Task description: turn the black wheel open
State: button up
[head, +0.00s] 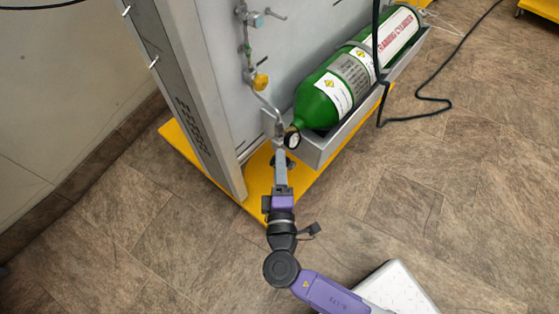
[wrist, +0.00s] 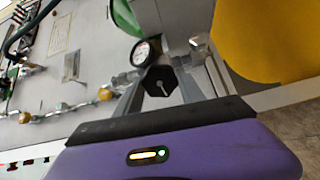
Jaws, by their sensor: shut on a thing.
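The black wheel (wrist: 160,88) shows in the wrist view as a dark, angular knob with a pale stem at its centre. It sits between the two fingers of my gripper (wrist: 164,79), which is shut on it. In the head view my gripper (head: 280,156) reaches to the near end of the cylinder tray, just below the round gauge (head: 292,139). There the wheel is mostly hidden by my fingers. The gauge also shows in the wrist view (wrist: 141,53), close beside the wheel.
A green cylinder (head: 325,93) lies in a grey tray (head: 350,128) on a yellow base (head: 310,182). A grey panel (head: 215,60) with pipes and a yellow-handled valve (head: 260,82) stands at left. Tiled floor is clear at lower left.

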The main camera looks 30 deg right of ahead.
jog(key=shift+f+n+p, duration=0.1)
jog(key=shift+n+p, duration=4.9)
jog(key=shift+n, duration=2.8)
jog(key=shift+f, duration=0.1)
jog(key=o, duration=1.4)
jog(key=shift+c, duration=0.2)
jog(key=v, duration=0.7)
jog(key=shift+s+a+p, duration=0.2)
jog(key=shift+s+p, duration=0.15)
